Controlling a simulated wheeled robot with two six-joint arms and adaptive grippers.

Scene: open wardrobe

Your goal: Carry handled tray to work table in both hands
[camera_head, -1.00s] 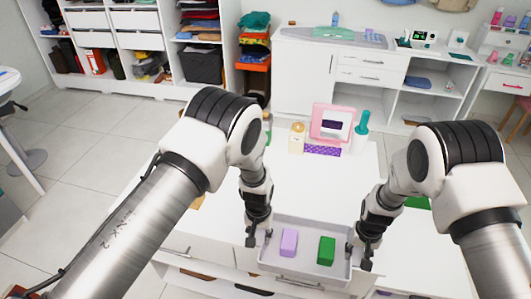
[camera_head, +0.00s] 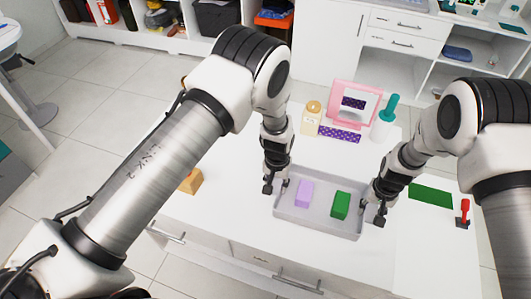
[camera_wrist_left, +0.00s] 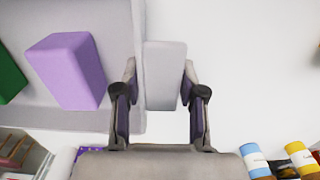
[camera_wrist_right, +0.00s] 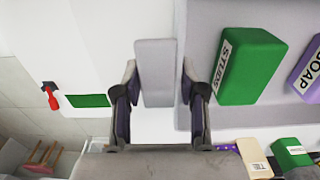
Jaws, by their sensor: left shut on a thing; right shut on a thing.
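The grey handled tray (camera_head: 318,222) is over the white table top in the head view, with a purple block (camera_head: 304,193) and a green block (camera_head: 341,205) lying in it. My left gripper (camera_head: 275,188) is shut on the tray's left handle, which shows between its fingers in the left wrist view (camera_wrist_left: 165,75). My right gripper (camera_head: 378,208) is shut on the right handle, seen in the right wrist view (camera_wrist_right: 155,72). The green block carries a label in the right wrist view. I cannot tell whether the tray's underside touches the white work table (camera_head: 225,222).
On the table behind the tray stand a pink-framed mirror (camera_head: 352,105), a cream bottle (camera_head: 311,118), a teal-topped white bottle (camera_head: 384,120) and a purple dotted item (camera_head: 340,134). A green mat (camera_head: 431,195) and red tool (camera_head: 464,210) lie right. An orange block (camera_head: 190,181) sits left.

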